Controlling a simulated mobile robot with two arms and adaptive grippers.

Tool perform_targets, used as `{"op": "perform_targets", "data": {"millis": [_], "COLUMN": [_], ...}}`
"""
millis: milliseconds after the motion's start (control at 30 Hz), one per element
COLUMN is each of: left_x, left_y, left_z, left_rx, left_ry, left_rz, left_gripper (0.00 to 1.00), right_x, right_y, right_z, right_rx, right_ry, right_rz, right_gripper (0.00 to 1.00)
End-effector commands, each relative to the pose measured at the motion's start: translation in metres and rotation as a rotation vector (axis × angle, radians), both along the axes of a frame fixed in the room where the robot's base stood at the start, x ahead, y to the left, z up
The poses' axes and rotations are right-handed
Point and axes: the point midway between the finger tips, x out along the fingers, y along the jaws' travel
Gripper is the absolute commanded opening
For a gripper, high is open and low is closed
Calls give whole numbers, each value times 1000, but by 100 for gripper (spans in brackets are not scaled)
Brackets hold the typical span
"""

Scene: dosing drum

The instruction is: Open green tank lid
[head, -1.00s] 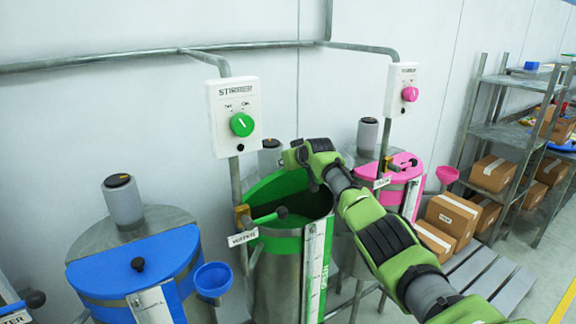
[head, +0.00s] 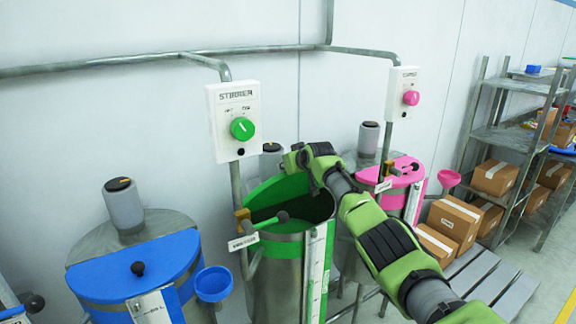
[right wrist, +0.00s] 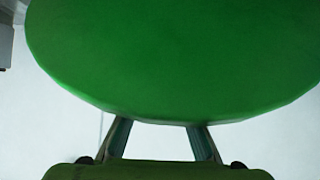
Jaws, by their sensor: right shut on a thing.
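The green tank (head: 276,275) stands in the middle of the head view, a metal cylinder with a green rim. Its top is open at the front, and the inside looks dark. The green lid (head: 268,191) is tilted up at the back of the opening. In the right wrist view the lid (right wrist: 170,60) is a broad green disc filling the upper part. My right gripper (head: 300,160) is at the lid's raised edge, shut on it. In the right wrist view its fingers (right wrist: 158,125) reach the disc's lower edge; their exact grip is hidden. My left gripper is not in view.
A blue-lidded tank (head: 135,265) stands at left and a pink-lidded tank (head: 393,172) at right, both close by. A stirrer box (head: 234,118) with a green knob hangs on the wall above. A valve handle (head: 268,222) sticks out at the green tank's front left.

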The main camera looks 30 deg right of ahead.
Motion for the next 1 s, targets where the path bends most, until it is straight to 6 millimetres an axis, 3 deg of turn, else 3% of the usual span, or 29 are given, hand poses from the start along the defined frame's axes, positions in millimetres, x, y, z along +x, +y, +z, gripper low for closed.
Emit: {"op": "perform_targets", "data": {"millis": [33, 267, 300, 367, 767, 1000], "left_x": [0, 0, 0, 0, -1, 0], "left_y": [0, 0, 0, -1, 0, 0], "left_z": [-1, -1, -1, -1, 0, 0], "left_rx": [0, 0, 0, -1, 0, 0], "left_ry": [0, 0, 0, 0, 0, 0], "left_rz": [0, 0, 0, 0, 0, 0], "left_gripper": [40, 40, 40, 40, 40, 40], "right_x": [-4, -4, -4, -4, -3, -13], "right_y": [5, 5, 5, 5, 1, 2], "right_z": [-19, -19, -19, -18, -10, -3], "right_rx": [3, 3, 3, 3, 2, 0], "right_ry": [34, 35, 36, 34, 20, 18], "right_rz": [6, 6, 6, 6, 1, 3], "right_gripper": [0, 0, 28, 40, 40, 40]}}
